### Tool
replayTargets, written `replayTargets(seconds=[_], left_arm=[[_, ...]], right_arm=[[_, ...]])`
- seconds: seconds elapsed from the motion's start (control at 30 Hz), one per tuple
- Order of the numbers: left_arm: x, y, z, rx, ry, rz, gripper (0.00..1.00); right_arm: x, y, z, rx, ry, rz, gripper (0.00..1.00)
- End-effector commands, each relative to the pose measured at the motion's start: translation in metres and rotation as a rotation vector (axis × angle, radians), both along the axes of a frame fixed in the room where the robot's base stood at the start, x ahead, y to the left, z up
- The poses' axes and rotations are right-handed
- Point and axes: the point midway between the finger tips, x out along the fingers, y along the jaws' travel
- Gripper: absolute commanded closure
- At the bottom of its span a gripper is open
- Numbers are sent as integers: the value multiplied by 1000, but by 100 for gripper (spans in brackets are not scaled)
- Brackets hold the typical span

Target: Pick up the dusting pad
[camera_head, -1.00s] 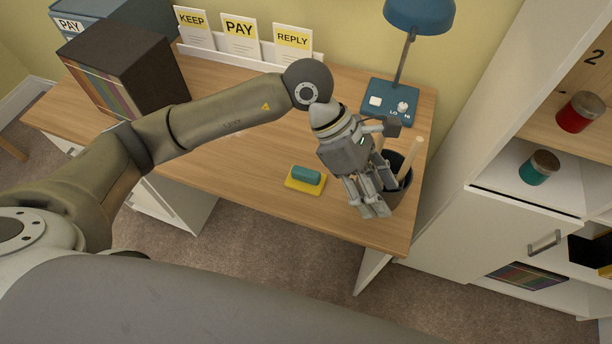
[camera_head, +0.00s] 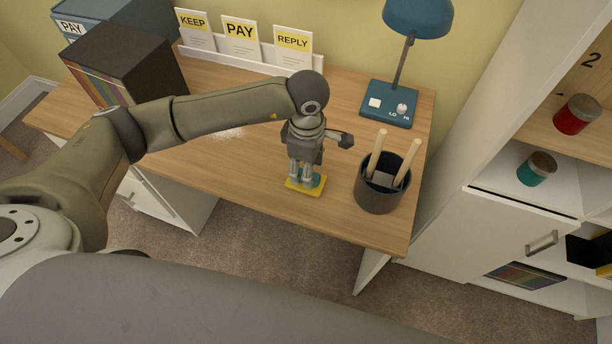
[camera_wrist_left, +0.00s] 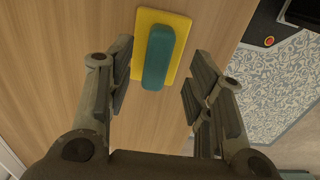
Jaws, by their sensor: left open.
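The dusting pad is a yellow base (camera_head: 291,188) with a teal grip block (camera_head: 318,180), lying flat on the wooden desk near its front edge. My left gripper (camera_head: 306,183) points down over it and partly hides it in the head view. In the left wrist view the teal grip (camera_wrist_left: 158,57) and yellow base (camera_wrist_left: 178,22) lie ahead, between the lines of the two fingers. The left gripper (camera_wrist_left: 160,88) is open with nothing held in it. My right gripper is in neither view.
A dark cup (camera_head: 378,194) with two wooden sticks stands just right of the pad. A blue lamp (camera_head: 388,105) is behind it. A dark file box (camera_head: 140,70) and card rack (camera_head: 250,67) stand at the back left. A white shelf unit (camera_head: 480,230) borders the right.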

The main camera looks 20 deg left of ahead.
Motion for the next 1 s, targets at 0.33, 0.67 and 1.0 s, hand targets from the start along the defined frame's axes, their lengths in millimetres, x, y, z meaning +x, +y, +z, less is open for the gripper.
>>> replayTargets(seconds=[0.33,0.67,1.0], left_arm=[[2,-1,-37,0,2,-1,52],[3,-2,-37,-1,1,-1,71],[3,-2,-36,-1,1,-1,100]], right_arm=[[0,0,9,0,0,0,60],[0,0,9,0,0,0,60],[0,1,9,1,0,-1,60]])
